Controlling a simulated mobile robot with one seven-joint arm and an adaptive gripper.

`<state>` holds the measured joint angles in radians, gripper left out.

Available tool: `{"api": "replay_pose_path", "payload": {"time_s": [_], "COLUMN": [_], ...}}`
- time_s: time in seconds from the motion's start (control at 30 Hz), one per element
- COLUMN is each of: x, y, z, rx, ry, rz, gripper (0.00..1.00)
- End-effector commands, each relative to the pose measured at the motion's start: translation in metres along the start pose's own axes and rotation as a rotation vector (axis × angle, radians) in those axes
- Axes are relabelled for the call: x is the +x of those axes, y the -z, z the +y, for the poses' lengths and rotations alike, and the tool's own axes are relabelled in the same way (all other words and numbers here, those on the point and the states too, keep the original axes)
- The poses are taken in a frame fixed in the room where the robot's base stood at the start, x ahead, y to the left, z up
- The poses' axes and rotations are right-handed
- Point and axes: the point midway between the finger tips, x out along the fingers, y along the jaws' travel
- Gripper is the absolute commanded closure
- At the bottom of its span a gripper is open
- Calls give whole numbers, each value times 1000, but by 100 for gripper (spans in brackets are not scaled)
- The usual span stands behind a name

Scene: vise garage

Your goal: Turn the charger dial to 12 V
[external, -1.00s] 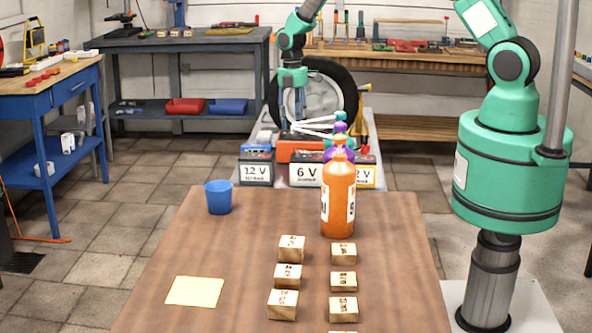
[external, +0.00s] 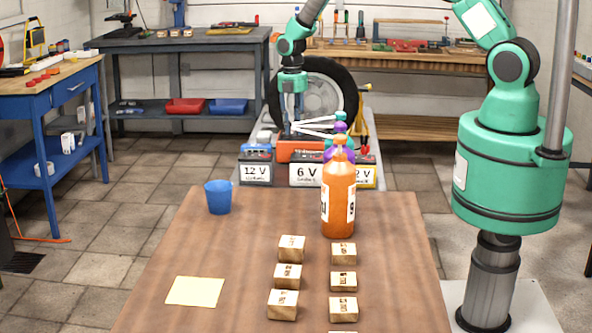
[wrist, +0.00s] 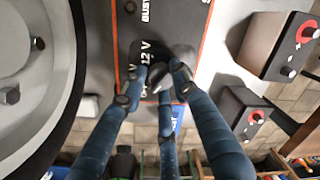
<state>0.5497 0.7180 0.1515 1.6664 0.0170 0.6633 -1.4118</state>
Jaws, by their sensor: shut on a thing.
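The charger (external: 300,153) is an orange-edged box on the grey bench behind the batteries in the external view. In the wrist view its dark panel (wrist: 150,30) carries a printed 12 V mark beside the fingers. My gripper (external: 292,115) points down at the charger from above. In the wrist view my gripper (wrist: 157,85) has its blue fingers closed in around the dial (wrist: 158,74). The fingertips cover most of the dial. I cannot read where its pointer sits.
Batteries labelled 12 V (external: 256,172) and 6 V (external: 306,173) stand before the charger, with another partly behind the orange bottle (external: 338,200). A tyre (external: 345,90) stands close behind my gripper. The front table holds a blue cup (external: 218,197) and several wooden blocks.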

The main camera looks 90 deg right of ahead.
Motion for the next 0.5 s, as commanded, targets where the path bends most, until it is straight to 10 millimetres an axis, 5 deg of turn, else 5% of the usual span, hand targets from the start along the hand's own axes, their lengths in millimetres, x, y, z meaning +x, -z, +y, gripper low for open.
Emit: {"api": "replay_pose_path", "payload": {"time_s": [0.5], "x": [0], "y": [-2], "z": [-1], "rx": [194], "ry": [2], "rz": [10], "gripper": [97]}}
